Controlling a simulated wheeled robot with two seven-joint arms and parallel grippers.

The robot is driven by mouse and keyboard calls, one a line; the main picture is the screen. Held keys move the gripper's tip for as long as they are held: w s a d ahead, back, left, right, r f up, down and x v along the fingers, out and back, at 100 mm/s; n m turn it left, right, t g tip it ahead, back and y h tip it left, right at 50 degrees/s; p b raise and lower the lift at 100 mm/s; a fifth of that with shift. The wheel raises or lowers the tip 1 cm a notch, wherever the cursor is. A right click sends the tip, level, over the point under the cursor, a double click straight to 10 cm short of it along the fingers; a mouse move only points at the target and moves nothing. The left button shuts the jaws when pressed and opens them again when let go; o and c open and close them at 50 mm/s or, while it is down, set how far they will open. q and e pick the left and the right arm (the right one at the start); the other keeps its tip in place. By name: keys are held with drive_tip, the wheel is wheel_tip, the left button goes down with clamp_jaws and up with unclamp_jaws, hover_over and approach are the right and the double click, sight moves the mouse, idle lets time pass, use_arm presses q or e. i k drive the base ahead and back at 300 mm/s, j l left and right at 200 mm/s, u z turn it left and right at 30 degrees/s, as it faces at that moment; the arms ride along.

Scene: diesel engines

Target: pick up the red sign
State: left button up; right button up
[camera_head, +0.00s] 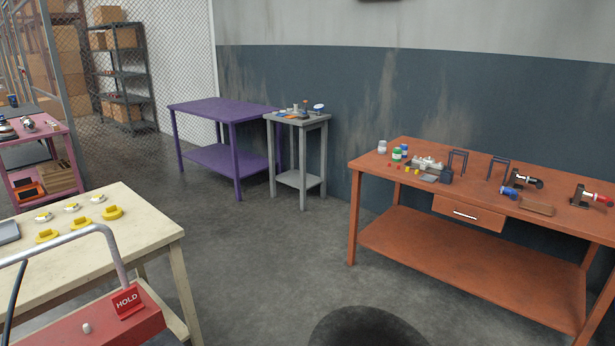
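The red sign (127,302) reads HOLD in white letters. It stands tilted on top of a red surface (95,327) at the lower left, close to a small white knob. Its base on the red surface is only partly clear to see. Neither of my grippers shows in the head view.
A grey bent rail (70,237) rises beside the sign. Behind it, a cream table (150,231) holds several yellow-and-white parts. An orange workbench (400,212) with tools and jars stands right, a purple table (225,108) and a grey stand (308,121) at the back.

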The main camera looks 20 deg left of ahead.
sight(127, 302)
drive_tip(key=i+l+u, duration=0.15)
drive_tip(key=i+u, duration=0.3)
drive_tip(key=i+l+u, duration=0.2)
drive_tip(key=u, duration=0.3)
drive_tip(key=i+l+u, duration=0.3)
drive_tip(key=u, duration=0.15)
